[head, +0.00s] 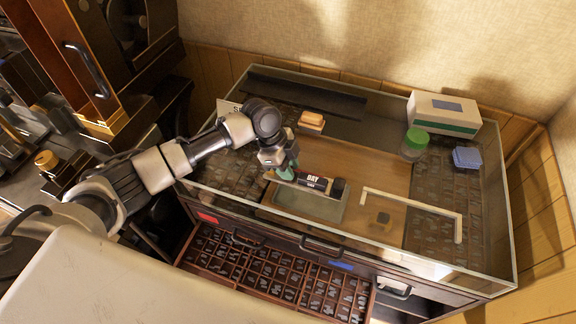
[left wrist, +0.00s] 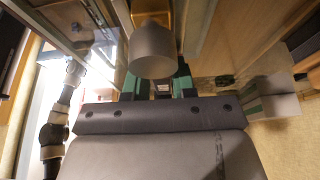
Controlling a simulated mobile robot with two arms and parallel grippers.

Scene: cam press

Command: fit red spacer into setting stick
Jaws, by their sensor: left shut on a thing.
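My left gripper (head: 283,168), with green fingers, points down over the bench top at the left end of a dark bar lettered DAY (head: 318,181). This bar looks like the setting stick, though I cannot be sure. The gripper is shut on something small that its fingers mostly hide. I cannot make out a red spacer in either view. In the left wrist view the green fingers (left wrist: 157,86) show partly behind a grey cylinder, with a dark thing between them. My right gripper is not in view.
A glass-edged bench top holds a grey-green tray (head: 287,197), a cream L-shaped frame (head: 412,204), a small dark block (head: 383,218), an orange block (head: 311,121), a green-lidded jar (head: 414,145), blue pads (head: 466,157) and a white box (head: 444,113). A drawer of type (head: 270,270) stands open in front.

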